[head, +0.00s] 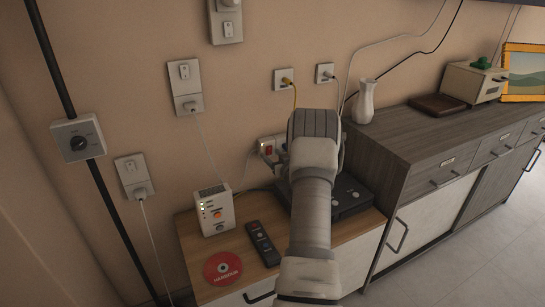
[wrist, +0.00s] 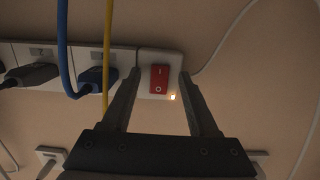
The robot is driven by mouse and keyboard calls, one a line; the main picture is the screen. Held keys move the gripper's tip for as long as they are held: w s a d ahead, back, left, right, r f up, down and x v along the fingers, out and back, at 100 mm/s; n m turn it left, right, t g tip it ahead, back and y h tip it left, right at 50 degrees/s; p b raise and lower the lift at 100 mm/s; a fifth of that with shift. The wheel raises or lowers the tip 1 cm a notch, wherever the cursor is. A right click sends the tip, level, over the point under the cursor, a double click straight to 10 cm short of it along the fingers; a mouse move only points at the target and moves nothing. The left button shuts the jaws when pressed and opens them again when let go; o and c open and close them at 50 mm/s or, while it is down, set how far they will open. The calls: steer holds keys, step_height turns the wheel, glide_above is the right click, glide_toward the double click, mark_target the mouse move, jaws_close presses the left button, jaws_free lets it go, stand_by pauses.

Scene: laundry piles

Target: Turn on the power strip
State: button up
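The white power strip (head: 264,147) is on the wall above the low wooden cabinet, partly hidden by my arm in the head view. In the wrist view, its end block (wrist: 145,56) carries a red rocker switch (wrist: 159,79) marked I and O. A small yellow-orange light (wrist: 172,97) glows at the switch's lower right. I cannot tell which side of the rocker is pressed. My gripper (wrist: 159,73) is open and empty, with one finger on each side of the switch in the picture. Contact with the strip cannot be told.
Black and blue plugs (wrist: 92,77) sit in the strip left of the switch, with blue and yellow cables hanging across. A white vase (head: 364,102) stands at right.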

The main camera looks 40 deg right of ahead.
steer(key=p+v, duration=0.3)
steer(key=v, duration=1.4)
steer(key=shift+s, duration=0.25)
steer(key=shift+w, duration=0.1)
